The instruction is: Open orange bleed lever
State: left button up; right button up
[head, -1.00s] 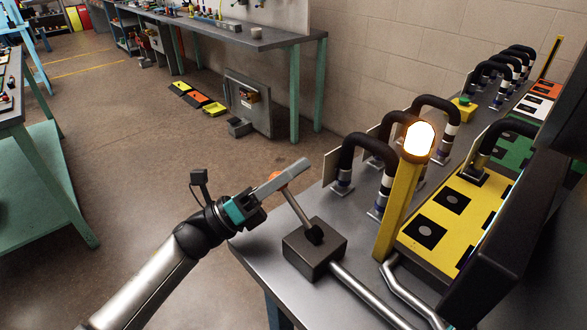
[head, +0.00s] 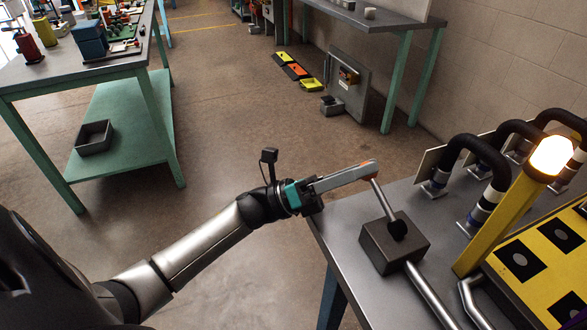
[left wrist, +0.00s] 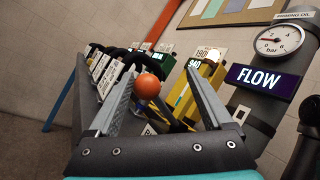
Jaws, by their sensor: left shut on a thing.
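The orange bleed lever has a metal rod (head: 383,199) rising from a dark box (head: 378,252) on the grey bench and leaning up and left. Its orange knob (left wrist: 147,87) shows between the two fingers in the left wrist view. In the head view the fingers mostly hide the knob. My left gripper (head: 370,168) comes in from the left and is shut on the knob at the rod's top; its fingers also show in the left wrist view (left wrist: 160,100). My right gripper is not in view.
A yellow post with a lit lamp (head: 551,156) and black hoses (head: 475,150) stand right of the lever. Metal pipes (head: 432,295) run from the box toward the front. A gauge (left wrist: 280,40) and FLOW sign (left wrist: 259,79) show in the left wrist view. A green table (head: 120,120) stands left.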

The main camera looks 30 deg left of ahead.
pick_arm(q)
jog(key=s+a, duration=0.6)
jog(key=a, duration=0.3)
jog(key=shift+s+a+r, duration=0.15)
jog(key=shift+s+a, duration=0.2)
jog(key=shift+s, duration=0.05)
